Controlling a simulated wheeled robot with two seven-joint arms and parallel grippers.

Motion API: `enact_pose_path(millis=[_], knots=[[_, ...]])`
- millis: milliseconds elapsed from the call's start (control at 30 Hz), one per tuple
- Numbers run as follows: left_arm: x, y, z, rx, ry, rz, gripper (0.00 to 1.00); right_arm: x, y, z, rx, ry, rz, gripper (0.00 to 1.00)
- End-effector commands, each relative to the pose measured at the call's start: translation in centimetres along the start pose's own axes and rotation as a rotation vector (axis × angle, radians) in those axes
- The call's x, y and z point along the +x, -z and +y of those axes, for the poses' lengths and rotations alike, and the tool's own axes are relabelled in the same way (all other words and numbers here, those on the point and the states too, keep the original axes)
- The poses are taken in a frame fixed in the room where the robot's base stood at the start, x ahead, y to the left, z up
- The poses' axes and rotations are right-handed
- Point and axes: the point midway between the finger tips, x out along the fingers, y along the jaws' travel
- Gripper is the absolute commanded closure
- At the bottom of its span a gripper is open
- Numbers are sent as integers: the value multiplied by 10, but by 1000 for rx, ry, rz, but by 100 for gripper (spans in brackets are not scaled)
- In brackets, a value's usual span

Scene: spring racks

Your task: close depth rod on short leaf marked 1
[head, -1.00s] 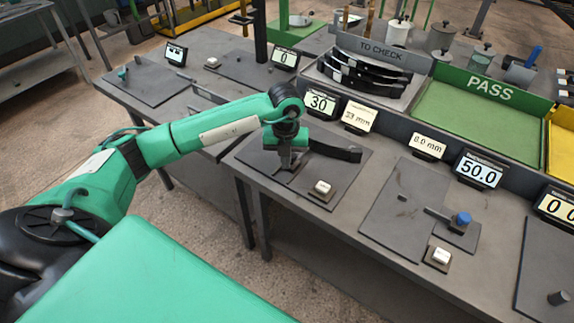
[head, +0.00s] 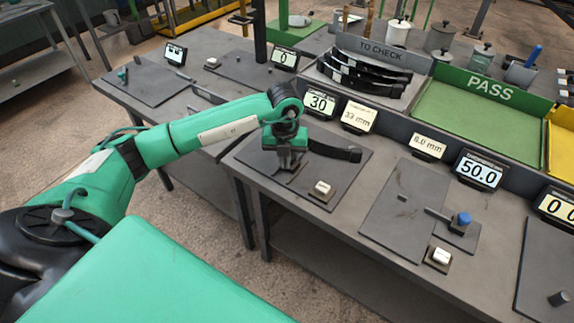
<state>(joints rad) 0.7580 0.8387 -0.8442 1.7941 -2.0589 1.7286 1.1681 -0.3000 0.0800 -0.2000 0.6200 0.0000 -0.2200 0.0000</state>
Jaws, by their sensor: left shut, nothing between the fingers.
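My left gripper (head: 286,168) points down over the dark plate (head: 340,190) on the near bench. It is shut with nothing between its fingers. A dark, slightly curved leaf (head: 336,151) lies on that plate, its right end beside the gripper and its left part hidden behind the gripper. I cannot read any mark on the leaf. I cannot make out a depth rod at this plate; the gripper and wrist cover that spot. My right gripper is not in view.
A white button block (head: 322,188) sits at the plate's front. Displays reading 30 (head: 319,103) and 50.0 (head: 479,171) stand behind. Dark leaves (head: 365,75) lie in the TO CHECK tray. The green PASS tray (head: 470,115) is empty. A blue-knobbed fixture (head: 462,220) stands at right.

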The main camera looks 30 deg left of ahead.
Motion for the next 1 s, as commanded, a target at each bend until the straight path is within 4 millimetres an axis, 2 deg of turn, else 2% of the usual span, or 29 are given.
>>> enact_pose_path(millis=[1000], knots=[[-58,0,0,2,-1,2,100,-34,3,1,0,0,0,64]])
